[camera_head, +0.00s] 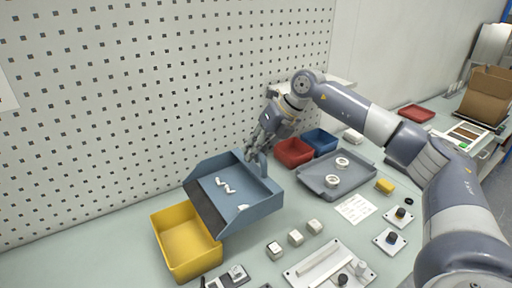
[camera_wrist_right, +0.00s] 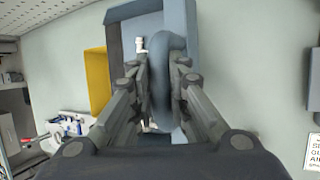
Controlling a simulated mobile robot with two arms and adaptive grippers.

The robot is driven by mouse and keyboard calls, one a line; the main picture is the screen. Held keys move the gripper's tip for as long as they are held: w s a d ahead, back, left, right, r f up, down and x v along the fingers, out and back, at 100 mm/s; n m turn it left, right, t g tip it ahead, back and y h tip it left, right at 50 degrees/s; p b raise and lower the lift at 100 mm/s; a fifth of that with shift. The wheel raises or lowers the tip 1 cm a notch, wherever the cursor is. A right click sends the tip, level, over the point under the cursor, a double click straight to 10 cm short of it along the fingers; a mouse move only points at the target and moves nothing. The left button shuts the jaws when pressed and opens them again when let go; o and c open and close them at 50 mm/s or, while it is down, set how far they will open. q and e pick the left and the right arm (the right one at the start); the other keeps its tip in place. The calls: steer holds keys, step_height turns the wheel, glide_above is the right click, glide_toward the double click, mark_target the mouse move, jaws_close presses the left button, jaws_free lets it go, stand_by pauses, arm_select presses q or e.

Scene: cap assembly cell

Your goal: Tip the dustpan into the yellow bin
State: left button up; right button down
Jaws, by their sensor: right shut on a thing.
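The blue-grey dustpan (camera_head: 238,199) is in the middle of the head view, with a few small white pieces (camera_head: 225,186) lying in it. Its dark front lip is at the rim of the yellow bin (camera_head: 186,243), and it is raised above the table; I cannot tell whether the two touch. The bin's inside looks empty. My right gripper (camera_head: 256,153) is shut on the dustpan's handle at the back right. In the right wrist view, the fingers (camera_wrist_right: 160,85) stand on both sides of the handle (camera_wrist_right: 168,50), and the yellow bin (camera_wrist_right: 97,78) shows partly beyond. My left gripper is not in view.
A perforated panel (camera_head: 150,90) stands close behind. Red (camera_head: 293,152) and blue (camera_head: 320,141) bins and a grey tray (camera_head: 337,174) with white rings are to the right. Small white blocks (camera_head: 295,237) and a fixture plate (camera_head: 326,264) lie in front.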

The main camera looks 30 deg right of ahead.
steer(key=shift+w+a+r+h+p, duration=0.15)
steer(key=shift+a+r+h+p, duration=0.15)
steer(key=shift+a+p, duration=0.2)
steer(key=a+r+n+h+p, duration=0.1)
steer(key=a+r+h+p, duration=0.1)
steer(key=a, duration=0.6)
steer(key=a+r+n+h+p, duration=0.1)
steer(key=a+r+h+p, duration=0.1)
steer(key=a+h+p, duration=0.2)
steer(key=a+r+n+h+p, duration=0.1)
steer(key=a+r+h+p, duration=0.1)
steer(key=a+h, duration=0.6)
steer(key=shift+a+r+t+p, duration=0.3)
steer(key=shift+a+p, duration=0.25)
steer(key=shift+a, duration=2.3)
steer(key=shift+r, duration=0.1)
